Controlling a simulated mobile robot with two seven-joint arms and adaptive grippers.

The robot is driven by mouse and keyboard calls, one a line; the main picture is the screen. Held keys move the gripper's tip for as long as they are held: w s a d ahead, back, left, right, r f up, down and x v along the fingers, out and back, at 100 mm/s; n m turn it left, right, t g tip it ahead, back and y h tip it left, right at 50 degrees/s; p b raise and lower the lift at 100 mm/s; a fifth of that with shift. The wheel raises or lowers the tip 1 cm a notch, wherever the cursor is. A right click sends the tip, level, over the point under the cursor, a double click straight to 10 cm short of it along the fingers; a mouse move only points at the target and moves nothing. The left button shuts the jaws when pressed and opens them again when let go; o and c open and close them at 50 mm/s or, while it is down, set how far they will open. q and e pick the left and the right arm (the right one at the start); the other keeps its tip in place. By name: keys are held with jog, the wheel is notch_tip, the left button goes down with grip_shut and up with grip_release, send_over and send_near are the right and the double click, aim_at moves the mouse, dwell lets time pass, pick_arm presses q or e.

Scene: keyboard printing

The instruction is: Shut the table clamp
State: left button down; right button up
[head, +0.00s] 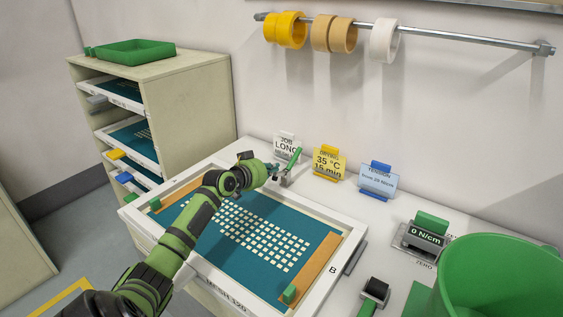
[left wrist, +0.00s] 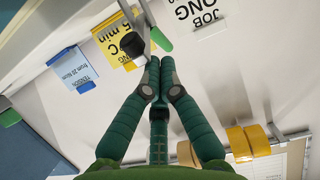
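The table clamp (head: 291,166) stands at the back edge of the screen frame, its green handle tilted upward. In the left wrist view its metal lever (left wrist: 146,20), black rubber tip (left wrist: 132,45) and green handle (left wrist: 161,39) show just beyond my fingertips. My left gripper (head: 274,171) reaches over the screen to the left side of the clamp. In the wrist view its fingertips (left wrist: 154,68) are together with nothing visible between them. They are very close to the clamp; I cannot tell whether they touch. The clamp's base is partly hidden. My right gripper is not in view.
The white-framed screen (head: 352,238) lies below my left arm. Job (head: 287,146), drying (head: 328,162) and tension (head: 378,180) cards stand behind. A tension meter (head: 424,233), a black-and-green item (head: 374,292) and a green bin (head: 500,280) are on the right.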

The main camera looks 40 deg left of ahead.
pick_arm(q)
jog(key=shift+s+f+b, duration=0.45)
jog(key=shift+s+f, duration=0.05)
jog(key=shift+f, duration=0.2)
jog(key=shift+s+f+b, duration=0.2)
jog(key=shift+f+b, duration=0.1)
jog(key=shift+f, duration=0.1)
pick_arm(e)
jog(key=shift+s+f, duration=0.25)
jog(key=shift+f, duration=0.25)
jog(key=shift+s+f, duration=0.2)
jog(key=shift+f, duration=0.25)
pick_arm(q)
jog(key=shift+d, duration=0.1)
